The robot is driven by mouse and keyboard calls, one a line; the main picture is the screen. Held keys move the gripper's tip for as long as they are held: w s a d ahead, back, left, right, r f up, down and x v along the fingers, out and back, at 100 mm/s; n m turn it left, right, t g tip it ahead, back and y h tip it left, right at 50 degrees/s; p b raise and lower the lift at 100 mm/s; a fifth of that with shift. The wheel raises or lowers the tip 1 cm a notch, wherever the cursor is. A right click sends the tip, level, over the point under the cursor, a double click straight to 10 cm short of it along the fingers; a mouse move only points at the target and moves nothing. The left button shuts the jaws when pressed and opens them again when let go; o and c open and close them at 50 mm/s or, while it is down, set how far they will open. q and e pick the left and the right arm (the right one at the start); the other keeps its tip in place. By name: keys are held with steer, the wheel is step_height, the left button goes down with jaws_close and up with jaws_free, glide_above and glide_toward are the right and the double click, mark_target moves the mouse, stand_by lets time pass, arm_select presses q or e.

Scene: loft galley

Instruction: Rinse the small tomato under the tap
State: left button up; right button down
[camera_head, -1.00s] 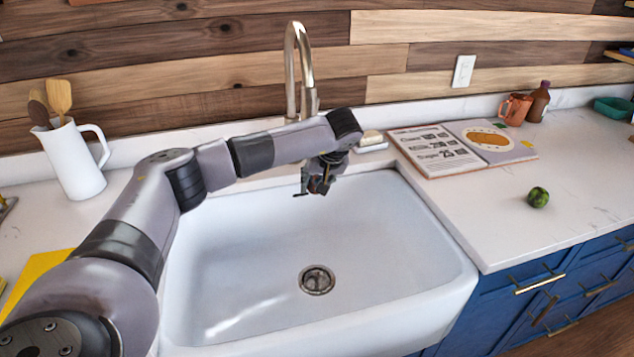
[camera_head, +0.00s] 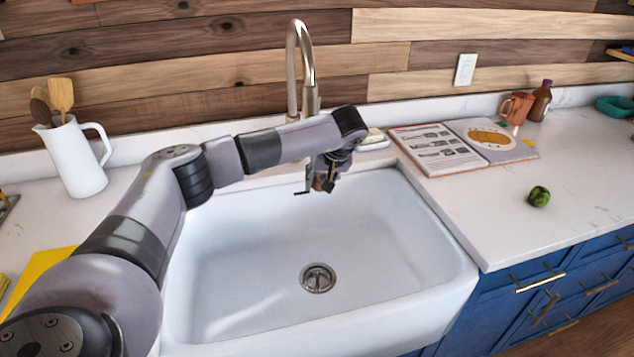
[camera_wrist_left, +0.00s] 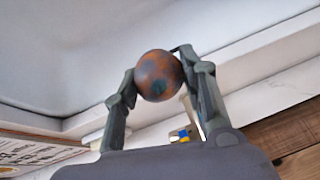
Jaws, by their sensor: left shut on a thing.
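My left gripper (camera_head: 320,186) reaches over the back of the white sink (camera_head: 440,262) and is shut on the small tomato. In the left wrist view the tomato (camera_wrist_left: 158,75) is round, orange-brown with dark greenish patches, between the two fingertips (camera_wrist_left: 157,80). In the head view the fingers and wrist mostly hide it. The curved metal tap (camera_head: 304,62) stands behind the sink, and its spout shows above my gripper. I cannot tell whether the tomato is straight below the spout. No water stream shows. My right gripper is not in view.
An open book (camera_head: 440,151), a green round item (camera_head: 539,197), an orange mug (camera_head: 517,107) and a brown bottle (camera_head: 540,101) are on the right counter. A white jug (camera_head: 75,165) with wooden utensils stands left. The sink basin around its drain (camera_head: 318,278) is clear.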

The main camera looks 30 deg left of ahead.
arm_select(q)
steer(key=shift+s+a, duration=0.25)
steer(key=shift+s, duration=0.15)
steer(key=shift+w+d, duration=0.1)
steer(key=shift+w, duration=0.05)
steer(key=shift+w+d, duration=0.25)
steer(key=shift+w, duration=0.15)
steer(key=s+d+p, duration=0.2)
steer(key=s+d, duration=0.2)
steer(key=d, duration=0.3)
steer(key=shift+p, duration=0.3)
stand_by(0.4)
stand_by(1.1)
